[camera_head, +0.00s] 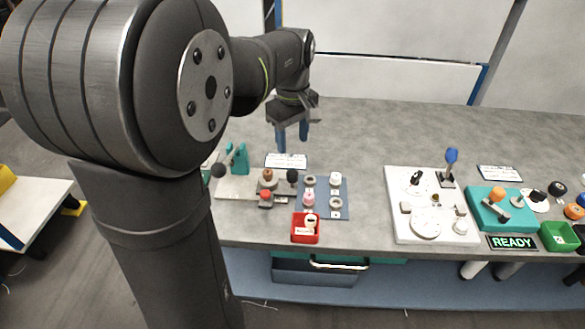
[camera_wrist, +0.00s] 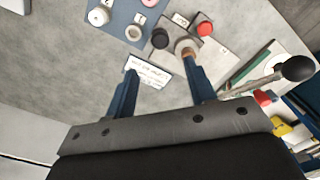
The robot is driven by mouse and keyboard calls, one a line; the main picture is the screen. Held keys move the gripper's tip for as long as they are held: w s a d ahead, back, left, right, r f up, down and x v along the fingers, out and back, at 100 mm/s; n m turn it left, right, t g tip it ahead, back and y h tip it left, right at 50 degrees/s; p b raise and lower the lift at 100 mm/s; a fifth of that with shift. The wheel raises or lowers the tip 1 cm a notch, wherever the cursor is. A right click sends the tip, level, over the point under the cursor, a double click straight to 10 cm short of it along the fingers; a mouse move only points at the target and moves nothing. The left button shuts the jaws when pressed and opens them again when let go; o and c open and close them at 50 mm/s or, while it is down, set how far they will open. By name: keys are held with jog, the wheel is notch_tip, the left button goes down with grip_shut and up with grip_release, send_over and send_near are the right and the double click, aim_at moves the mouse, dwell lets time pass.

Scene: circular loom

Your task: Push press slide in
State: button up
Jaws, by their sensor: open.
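The press station sits on a pale base plate (camera_head: 235,188) at the left of the bench. It has a teal press frame (camera_head: 238,158) and a lever with a dark ball (camera_head: 218,170). Beside it are a copper-topped part (camera_head: 268,174), a red button (camera_head: 265,195) and a black knob (camera_head: 292,175), apparently on the slide. My gripper (camera_head: 292,146) is open and empty, above and behind the station. It also shows in the wrist view (camera_wrist: 162,72).
A blue mat (camera_head: 325,212) with several small parts and a red bin (camera_head: 305,237) stand right of the press. A label card (camera_head: 286,160) lies behind it. A white panel (camera_head: 395,180) and a teal box (camera_head: 490,212) are farther right. The bench behind is clear.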

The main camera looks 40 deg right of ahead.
aim_at(293, 172)
notch_tip(293, 172, down, 10)
jog(key=shift+f, duration=0.2)
grip_shut()
dwell(0.4)
